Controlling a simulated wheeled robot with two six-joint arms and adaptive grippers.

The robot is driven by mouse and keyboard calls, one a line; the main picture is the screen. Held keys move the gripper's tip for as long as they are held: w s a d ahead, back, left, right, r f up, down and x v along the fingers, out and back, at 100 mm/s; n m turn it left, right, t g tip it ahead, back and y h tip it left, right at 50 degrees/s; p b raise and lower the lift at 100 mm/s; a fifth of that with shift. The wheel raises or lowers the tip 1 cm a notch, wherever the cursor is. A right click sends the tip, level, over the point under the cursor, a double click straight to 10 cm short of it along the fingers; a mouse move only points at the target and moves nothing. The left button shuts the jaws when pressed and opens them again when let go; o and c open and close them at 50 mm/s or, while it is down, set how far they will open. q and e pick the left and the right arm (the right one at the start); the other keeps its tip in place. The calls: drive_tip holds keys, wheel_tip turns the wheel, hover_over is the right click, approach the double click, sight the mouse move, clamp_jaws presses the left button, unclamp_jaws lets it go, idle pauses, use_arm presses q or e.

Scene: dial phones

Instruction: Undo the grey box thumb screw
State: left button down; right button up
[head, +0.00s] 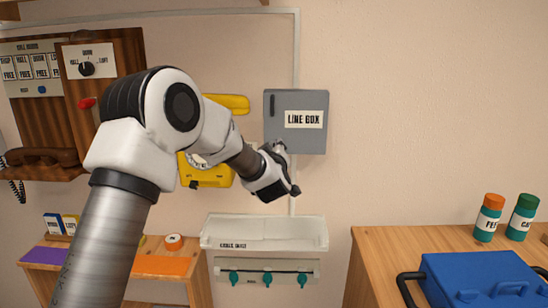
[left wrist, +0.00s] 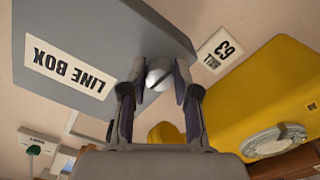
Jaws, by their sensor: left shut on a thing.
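The grey box (head: 296,115), labelled LINE BOX, is mounted on the wall in the head view, and its underside area fills the upper left of the left wrist view (left wrist: 95,30). The thumb screw (left wrist: 158,76) is a round silver knob with a dark slot at the box's lower edge. My left gripper (head: 280,150) is at the bottom left of the box, with its two fingers on either side of the screw, shut on it. My right gripper is not in view.
A yellow dial phone (head: 208,175) hangs left of the box, partly behind my arm. A pale shelf (head: 265,232) with teal hooks lies below. A wooden counter (head: 390,262) at right carries a blue case (head: 485,282) and two bottles. The wall right of the box is clear.

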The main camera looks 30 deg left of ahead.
use_arm(q)
drive_tip(key=shift+f+n+b, duration=0.1)
drive_tip(key=shift+n+b, duration=0.4)
drive_tip(key=shift+n, duration=0.2)
drive_tip(key=c, duration=0.9)
unclamp_jaws()
drive_tip(key=shift+o, duration=0.2)
drive_tip(key=v, duration=1.2)
drive_tip(key=shift+w, duration=0.1)
